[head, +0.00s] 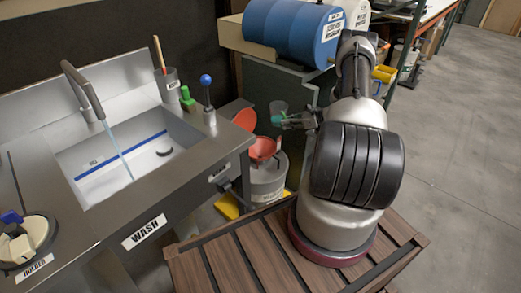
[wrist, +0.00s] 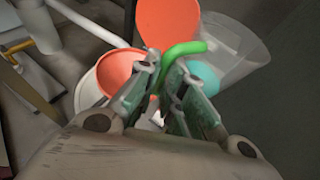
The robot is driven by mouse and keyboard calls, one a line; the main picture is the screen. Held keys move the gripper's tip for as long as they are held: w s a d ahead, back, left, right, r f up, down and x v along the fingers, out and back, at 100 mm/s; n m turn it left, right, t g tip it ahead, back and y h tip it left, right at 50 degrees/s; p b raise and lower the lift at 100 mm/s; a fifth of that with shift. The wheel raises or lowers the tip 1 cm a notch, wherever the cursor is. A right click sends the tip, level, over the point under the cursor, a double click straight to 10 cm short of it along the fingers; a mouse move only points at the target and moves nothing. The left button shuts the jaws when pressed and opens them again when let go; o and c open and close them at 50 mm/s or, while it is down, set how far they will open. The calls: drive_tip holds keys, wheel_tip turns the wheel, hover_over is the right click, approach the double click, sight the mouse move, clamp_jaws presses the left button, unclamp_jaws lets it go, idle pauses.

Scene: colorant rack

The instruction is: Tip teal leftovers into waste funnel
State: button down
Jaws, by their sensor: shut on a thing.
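My gripper (head: 297,122) is shut on the green handle (wrist: 184,50) of a clear cup (head: 278,107). The cup also shows in the wrist view (wrist: 238,48), with teal leftovers (wrist: 204,75) at its bottom end. In the head view the cup looks about upright, above and slightly right of the orange waste funnel (head: 263,148). The funnel sits on a pale bucket (head: 268,182), with its round orange lid (head: 245,119) raised behind. In the wrist view the funnel (wrist: 113,72) lies left of my fingers, partly hidden by them.
A steel wash sink (head: 130,160) with running water stands at the left. A blue drum (head: 293,30) lies on a cabinet behind the cup. A blue-knobbed lever (head: 206,90) stands on the sink's edge. Open floor (head: 455,150) lies at the right.

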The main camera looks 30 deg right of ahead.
drive_tip(key=shift+s+d+f, duration=0.1)
drive_tip(key=shift+f, duration=0.1)
idle(0.3)
drive_tip(key=s+a+f+n+h, duration=0.1)
drive_tip(key=a+f+n+h, duration=0.2)
drive_tip(key=f+n+h, duration=0.1)
wheel_tip(320, 180, down, 2)
drive_tip(key=shift+s+a+f+n+t+h, duration=0.1)
drive_tip(key=shift+s+a+n+t+h, duration=0.2)
drive_tip(key=shift+a+t+h, duration=0.15)
idle(0.5)
drive_tip(key=shift+d+f+n+t+h+p, duration=0.2)
drive_tip(key=shift+f+n+t+h+p, duration=0.35)
drive_tip(key=shift+f+n+h, duration=0.6)
idle(1.4)
drive_tip(key=shift+w+d+f+n+t+h+p, duration=0.1)
drive_tip(key=shift+f+n+t+h+p, duration=0.35)
drive_tip(key=shift+h+p, duration=0.3)
idle(1.1)
drive_tip(key=shift+a+r+n+h+p, duration=0.25)
drive_tip(key=shift+a+n+h+p, duration=0.05)
drive_tip(key=shift+a+h, duration=0.05)
idle(1.3)
